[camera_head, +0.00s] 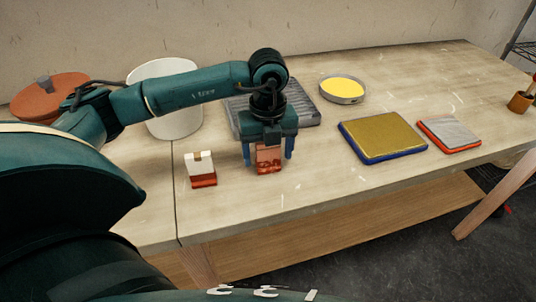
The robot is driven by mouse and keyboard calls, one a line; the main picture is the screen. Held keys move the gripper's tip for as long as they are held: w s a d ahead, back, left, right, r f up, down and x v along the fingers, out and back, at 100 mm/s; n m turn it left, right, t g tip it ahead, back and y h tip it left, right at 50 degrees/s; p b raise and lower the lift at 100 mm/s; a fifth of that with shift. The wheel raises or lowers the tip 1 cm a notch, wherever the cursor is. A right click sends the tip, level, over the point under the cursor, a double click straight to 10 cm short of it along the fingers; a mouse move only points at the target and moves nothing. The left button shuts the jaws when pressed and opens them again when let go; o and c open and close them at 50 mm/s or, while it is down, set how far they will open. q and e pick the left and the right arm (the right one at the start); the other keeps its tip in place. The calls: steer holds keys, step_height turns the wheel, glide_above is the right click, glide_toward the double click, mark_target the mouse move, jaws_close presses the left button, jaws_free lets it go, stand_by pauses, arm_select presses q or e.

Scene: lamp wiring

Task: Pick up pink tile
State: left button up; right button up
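A reddish-pink block (269,158), the likeliest pink tile, stands on the table near its front edge. My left gripper (268,155) points down over it, with one blue finger on each side. The fingers look spread wider than the block, with small gaps, so the gripper appears open around it. The gripper hides the block's upper part. A second small block, white above and red below (203,181), stands to the left, apart from the gripper. My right gripper is not in view.
Behind my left gripper lies a grey ridged tray (308,108). A white pot (172,122) and an orange-brown lidded pot (45,98) stand at the left. A yellow-filled round dish (342,89), a yellow-and-blue pad (383,136) and a grey-and-red pad (449,134) lie to the right.

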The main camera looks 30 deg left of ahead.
arm_select(q)
steer(key=c, duration=1.1)
steer(key=shift+r, duration=0.1)
